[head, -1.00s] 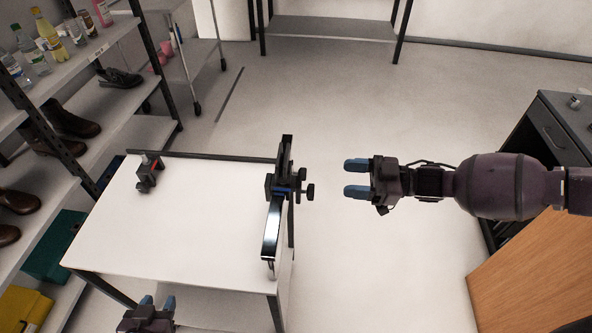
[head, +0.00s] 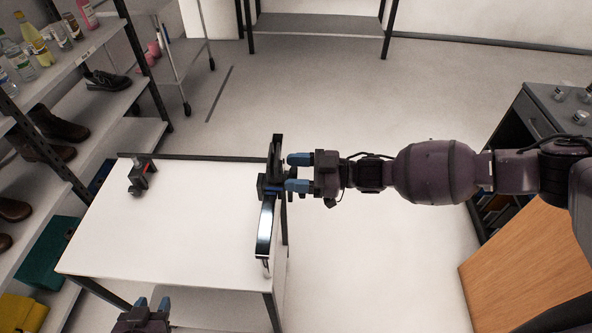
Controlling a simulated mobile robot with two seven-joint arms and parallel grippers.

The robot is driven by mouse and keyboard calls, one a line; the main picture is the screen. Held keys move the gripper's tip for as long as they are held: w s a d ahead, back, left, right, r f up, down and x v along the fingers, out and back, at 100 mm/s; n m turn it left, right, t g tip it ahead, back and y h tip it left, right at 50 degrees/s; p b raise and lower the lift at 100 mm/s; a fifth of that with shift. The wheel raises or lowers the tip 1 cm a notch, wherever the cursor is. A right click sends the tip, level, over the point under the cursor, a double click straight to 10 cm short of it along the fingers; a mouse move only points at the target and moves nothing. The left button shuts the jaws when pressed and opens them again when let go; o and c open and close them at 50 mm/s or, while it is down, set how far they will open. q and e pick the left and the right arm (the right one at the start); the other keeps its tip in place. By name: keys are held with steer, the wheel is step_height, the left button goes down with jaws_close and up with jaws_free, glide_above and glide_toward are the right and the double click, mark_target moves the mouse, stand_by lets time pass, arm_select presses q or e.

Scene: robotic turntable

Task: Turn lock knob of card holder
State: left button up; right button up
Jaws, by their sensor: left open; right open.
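The card holder (head: 266,226) is a dark, narrow upright device on the right edge of the white table (head: 180,225), with a shiny curved lower part. Its knobs are on its right side and are mostly hidden by my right gripper (head: 299,173). My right gripper is open, with its blue fingertips pointing left at the holder's right side. I cannot tell whether the fingers touch a knob. My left gripper (head: 152,304) is open and empty at the bottom edge of the view, in front of the table.
A small dark clamp-like object (head: 141,175) stands at the table's back left. A shelf (head: 90,125) with shoes and bottles runs along the left. A wooden-sided desk (head: 525,255) is at the right. The table's middle is clear.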

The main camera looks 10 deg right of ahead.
steer(key=shift+c, duration=0.3)
steer(key=c, duration=0.9)
steer(key=shift+n, duration=0.7)
steer(key=o, duration=1)
steer(key=shift+c, duration=0.2)
steer(key=shift+d, duration=0.1)
steer(key=s+d+b, duration=0.1)
steer(key=s+d, duration=0.1)
steer(key=d, duration=0.8)
steer(key=shift+d, duration=0.25)
